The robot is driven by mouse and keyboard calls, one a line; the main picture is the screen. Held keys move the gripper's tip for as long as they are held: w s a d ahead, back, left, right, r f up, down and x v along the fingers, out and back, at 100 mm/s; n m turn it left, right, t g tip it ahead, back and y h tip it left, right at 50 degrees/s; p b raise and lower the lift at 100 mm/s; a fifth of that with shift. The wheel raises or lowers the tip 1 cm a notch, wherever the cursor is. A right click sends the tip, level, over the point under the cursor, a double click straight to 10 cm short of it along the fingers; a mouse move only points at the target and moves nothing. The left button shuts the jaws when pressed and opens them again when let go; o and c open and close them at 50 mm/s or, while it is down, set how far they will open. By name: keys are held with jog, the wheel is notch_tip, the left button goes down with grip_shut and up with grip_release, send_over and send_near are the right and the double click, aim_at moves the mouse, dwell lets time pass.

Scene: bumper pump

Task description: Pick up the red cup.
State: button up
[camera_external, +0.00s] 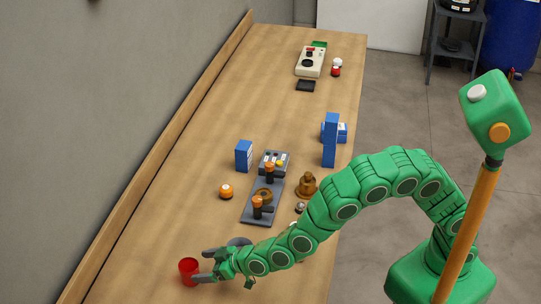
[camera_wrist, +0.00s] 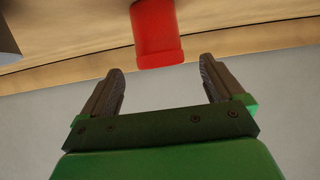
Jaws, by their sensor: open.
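The red cup (camera_external: 187,267) stands at the near left end of the wooden table. My green gripper (camera_external: 200,266) is right beside it, with its jaws spread and pointing left toward it. One finger overlaps the cup's lower right side in the external view. In the wrist view the red cup (camera_wrist: 157,35) appears at the top middle. Its lower end lies about level with the tips of my open gripper (camera_wrist: 162,64), in the gap between them. Clear gaps show on both sides, and nothing is gripped. The cup's upper part is cut off there.
An orange ball (camera_external: 226,191), a dark plate with levers (camera_external: 249,214), a brown bell-shaped object (camera_external: 307,184) and blue boxes (camera_external: 243,156) stand farther up the table. A wooden ledge (camera_external: 130,195) and wall run along the left. Bare table (camera_external: 150,235) lies left of the cup.

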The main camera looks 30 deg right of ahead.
aim_at(181, 268)
jog(key=shift+f, duration=0.3)
jog(key=shift+x, duration=1.1)
jog(key=shift+w+a, duration=0.45)
jog(key=shift+a, duration=0.05)
jog(key=shift+x, duration=2.15)
jog(key=shift+w+r, duration=0.1)
jog(key=shift+r, duration=0.1)
jog(key=c, duration=1)
